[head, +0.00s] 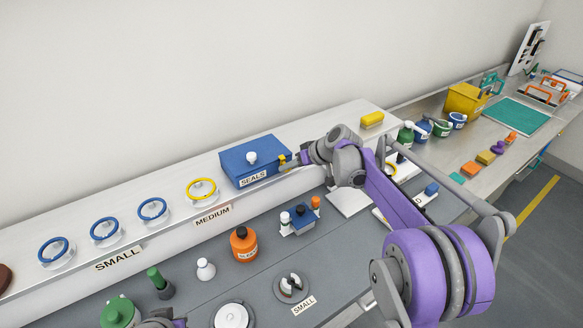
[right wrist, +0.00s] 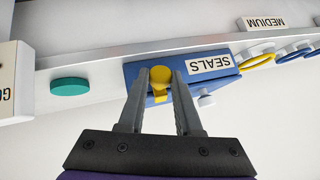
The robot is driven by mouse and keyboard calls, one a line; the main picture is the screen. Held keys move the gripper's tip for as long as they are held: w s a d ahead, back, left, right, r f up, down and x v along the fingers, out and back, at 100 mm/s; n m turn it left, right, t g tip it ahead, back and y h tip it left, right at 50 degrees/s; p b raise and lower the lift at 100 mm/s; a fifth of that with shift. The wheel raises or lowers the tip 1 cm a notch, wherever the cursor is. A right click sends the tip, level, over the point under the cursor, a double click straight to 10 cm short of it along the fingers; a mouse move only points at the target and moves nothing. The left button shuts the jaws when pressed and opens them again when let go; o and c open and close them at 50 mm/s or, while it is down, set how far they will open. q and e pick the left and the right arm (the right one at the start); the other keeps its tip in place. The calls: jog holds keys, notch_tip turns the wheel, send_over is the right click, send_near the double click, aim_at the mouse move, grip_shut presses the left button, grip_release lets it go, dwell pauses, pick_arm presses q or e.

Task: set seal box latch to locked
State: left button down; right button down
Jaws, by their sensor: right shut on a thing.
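The seal box (head: 240,163) is blue with a white knob on its lid and a "SEALS" label on its front. It sits on the raised shelf along the wall, and its lid looks closed. The yellow latch (head: 282,159) is at the box's right end. My right gripper (head: 288,161) reaches it from the right. In the right wrist view the yellow latch (right wrist: 160,76) shows as a round knob with a short tab, between the fingers of the right gripper (right wrist: 161,80), which are shut on it. The blue box (right wrist: 133,77) lies behind the fingers.
Yellow and blue rings (head: 202,189) on holders line the shelf left of the box. An orange bottle (head: 244,246) and small blue fixture (head: 298,221) stand on the lower bench. A yellow block (head: 372,119) lies on the shelf further right. The wall is close behind.

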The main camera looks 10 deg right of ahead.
jog(key=shift+w+a+r+g+h, duration=0.1)
jog(key=shift+w+r+g+h, duration=0.2)
jog(key=shift+g, duration=0.3)
jog(key=shift+w+a+r+g+h, duration=0.15)
jog(key=shift+r+g+h, duration=0.15)
jog(key=shift+g, duration=0.3)
jog(key=shift+d+m, duration=0.1)
jog(key=shift+m, duration=0.2)
jog(key=c, duration=0.6)
grip_release()
jog(key=v, duration=1)
jog(key=shift+d+r, duration=0.15)
jog(key=shift+r, duration=0.2)
